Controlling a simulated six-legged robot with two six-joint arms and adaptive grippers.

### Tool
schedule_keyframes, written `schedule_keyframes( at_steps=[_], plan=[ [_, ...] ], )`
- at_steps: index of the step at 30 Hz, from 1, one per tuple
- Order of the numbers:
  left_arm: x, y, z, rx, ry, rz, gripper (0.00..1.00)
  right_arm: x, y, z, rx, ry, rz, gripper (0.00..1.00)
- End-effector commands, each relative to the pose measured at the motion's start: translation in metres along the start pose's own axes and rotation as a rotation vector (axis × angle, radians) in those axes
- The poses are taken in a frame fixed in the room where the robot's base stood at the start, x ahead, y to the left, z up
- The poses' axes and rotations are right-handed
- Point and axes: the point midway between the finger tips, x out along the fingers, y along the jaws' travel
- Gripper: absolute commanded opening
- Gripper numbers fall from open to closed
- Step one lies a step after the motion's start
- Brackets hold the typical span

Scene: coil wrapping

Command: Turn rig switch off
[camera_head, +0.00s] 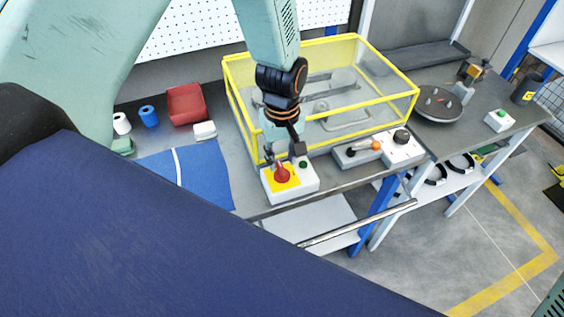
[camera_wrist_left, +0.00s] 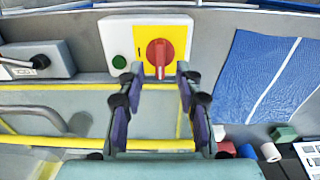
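The rig switch is a red rotary knob (camera_head: 282,174) on a yellow plate, set in a white box (camera_head: 302,190) at the bench's front edge. A green button (camera_head: 303,164) sits beside the knob. In the left wrist view the red knob (camera_wrist_left: 159,53) has its grip upright in the picture, with the green button (camera_wrist_left: 119,62) to its left. My left gripper (camera_head: 286,156) is over the switch box, fingers pointing down at it. In the wrist view its fingers (camera_wrist_left: 158,72) are apart, tips below and either side of the knob, with nothing between them. My right gripper does not show.
A yellow-framed clear enclosure (camera_head: 345,130) stands right behind the switch. A blue mat (camera_head: 205,175), a red bin (camera_head: 186,104) and tape rolls (camera_head: 148,115) lie to the left.

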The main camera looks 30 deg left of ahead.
Motion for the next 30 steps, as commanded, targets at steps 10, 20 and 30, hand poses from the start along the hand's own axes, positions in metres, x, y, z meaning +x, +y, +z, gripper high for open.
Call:
schedule_keyframes(
  at_steps=[10,20,30],
  plan=[
    [-0.068,0.001,-0.001,0.000,0.002,0.002,0.35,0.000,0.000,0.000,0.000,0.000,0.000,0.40],
    [-0.087,0.000,0.000,0.000,-0.001,-0.001,0.35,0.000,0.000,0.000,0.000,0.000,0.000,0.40],
    [-0.087,0.000,0.000,0.000,-0.001,-0.001,0.35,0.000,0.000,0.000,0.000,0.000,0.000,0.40]
  ],
)
